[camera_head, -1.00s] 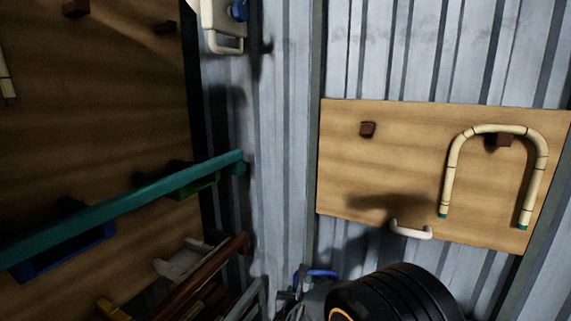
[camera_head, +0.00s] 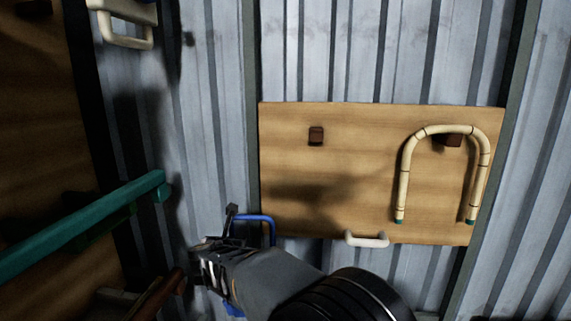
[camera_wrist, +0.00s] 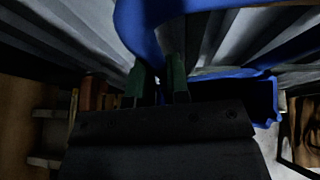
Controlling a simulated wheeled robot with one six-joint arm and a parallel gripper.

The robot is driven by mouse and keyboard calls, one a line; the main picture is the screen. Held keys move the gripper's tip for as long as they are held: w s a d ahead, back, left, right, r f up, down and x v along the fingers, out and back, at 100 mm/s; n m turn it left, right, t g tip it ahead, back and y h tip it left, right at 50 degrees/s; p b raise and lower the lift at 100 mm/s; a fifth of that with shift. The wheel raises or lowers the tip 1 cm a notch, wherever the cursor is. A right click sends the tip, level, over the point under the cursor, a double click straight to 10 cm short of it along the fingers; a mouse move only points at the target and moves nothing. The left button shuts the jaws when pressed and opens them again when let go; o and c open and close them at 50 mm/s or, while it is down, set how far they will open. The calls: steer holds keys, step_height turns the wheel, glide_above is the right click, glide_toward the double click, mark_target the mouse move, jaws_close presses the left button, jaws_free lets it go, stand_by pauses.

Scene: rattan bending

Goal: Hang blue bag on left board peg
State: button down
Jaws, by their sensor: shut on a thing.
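The blue bag (camera_wrist: 262,92) hangs from my gripper (camera_wrist: 159,82), whose two green fingertips are shut on its blue handle in the wrist view. In the head view the blue handle (camera_head: 268,219) stands up beside my gripper (camera_head: 228,225), at the lower left of the wooden board (camera_head: 290,185). The rest of the bag is mostly hidden behind my arm. The left peg (camera_head: 316,136), a small dark brown block, sticks out bare from the board's upper left. It is above and to the right of my gripper, which is apart from it.
A bent rattan hoop (camera_head: 405,170) hangs on the board's right peg (camera_head: 449,141). A white handle (camera_head: 367,239) shows at the board's lower edge. A teal bar (camera_head: 80,225) reaches in from the left. A pale handled object (camera_head: 125,20) is on the wall at upper left.

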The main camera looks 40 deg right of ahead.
steer(key=s+d+r+m, duration=0.1)
steer(key=d+r, duration=0.1)
steer(key=r, duration=0.2)
steer(key=s+d+r+m+g+h, duration=0.1)
steer(key=s+r, duration=0.1)
steer(key=r, duration=0.3)
steer(key=s+d+r+m+g+h, duration=0.1)
steer(key=d+r, duration=0.1)
steer(key=r, duration=0.3)
steer(key=shift+s+d+r, duration=0.15)
steer(key=shift+s+d, duration=0.2)
steer(key=shift+s, duration=0.05)
steer(key=s+d+r+g, duration=0.1)
steer(key=s+r+g, duration=0.1)
steer(key=s+r, duration=0.95)
steer(key=shift+t, duration=0.3)
steer(key=shift+w+d+f+p, duration=0.15)
steer(key=shift+w+d+p, duration=0.3)
steer(key=shift+w+d, duration=1.35)
steer(key=shift+w+d+f+p, duration=0.1)
steer(key=shift+w+d+p, duration=0.3)
steer(key=shift+w+d, duration=1.4)
steer(key=shift+w+d+f, duration=0.15)
steer(key=shift+w+f, duration=0.45)
steer(key=shift+f, duration=0.15)
steer(key=c, duration=1)
jaws_free()
